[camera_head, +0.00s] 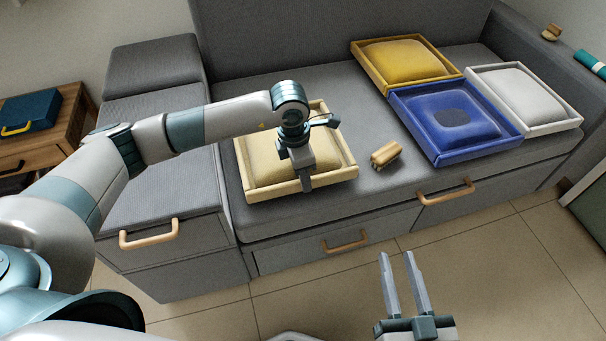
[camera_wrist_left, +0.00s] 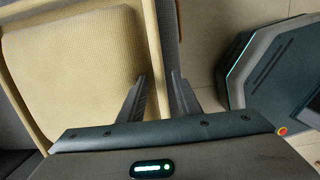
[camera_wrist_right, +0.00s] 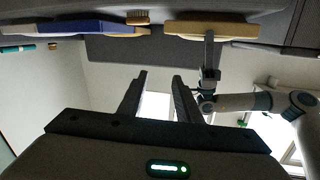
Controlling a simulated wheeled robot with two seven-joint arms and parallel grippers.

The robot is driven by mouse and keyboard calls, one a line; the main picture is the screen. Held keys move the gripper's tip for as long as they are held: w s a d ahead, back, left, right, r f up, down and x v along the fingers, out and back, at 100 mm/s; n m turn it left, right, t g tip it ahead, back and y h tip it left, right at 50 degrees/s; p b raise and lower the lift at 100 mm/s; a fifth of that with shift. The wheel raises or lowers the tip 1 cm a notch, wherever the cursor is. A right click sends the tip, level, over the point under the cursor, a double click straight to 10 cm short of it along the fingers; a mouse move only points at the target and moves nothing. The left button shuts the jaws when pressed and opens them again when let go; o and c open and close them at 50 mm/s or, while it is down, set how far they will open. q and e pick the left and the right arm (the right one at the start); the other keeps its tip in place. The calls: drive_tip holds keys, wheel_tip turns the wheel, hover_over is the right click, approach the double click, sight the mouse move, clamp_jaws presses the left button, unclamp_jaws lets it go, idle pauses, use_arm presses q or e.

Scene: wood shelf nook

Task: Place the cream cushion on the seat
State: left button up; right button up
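The cream cushion (camera_head: 268,160) lies in a light wooden tray (camera_head: 338,173) on the front of the grey sofa seat (camera_head: 212,225). My left gripper (camera_head: 306,184) points down at the tray's front rim and hides part of the cushion. In the left wrist view the cushion (camera_wrist_left: 70,65) fills the upper left. There the left gripper's fingers (camera_wrist_left: 158,90) are apart, with the tray's rim between them; whether they touch it I cannot tell. My right gripper (camera_head: 404,285) is open and empty, low in front of the sofa.
Right of the cream cushion stand a yellow cushion tray (camera_head: 362,62), a blue one (camera_head: 440,159) and a white one (camera_head: 550,129). A small wooden brush (camera_head: 385,154) lies between them. Drawer handles (camera_head: 345,241) stick out of the sofa front. The tiled floor (camera_head: 530,255) ahead looks clear.

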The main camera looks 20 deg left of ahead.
use_arm(q)
drive_tip(key=shift+r, duration=0.1)
use_arm(e)
drive_tip(key=shift+f, duration=0.15)
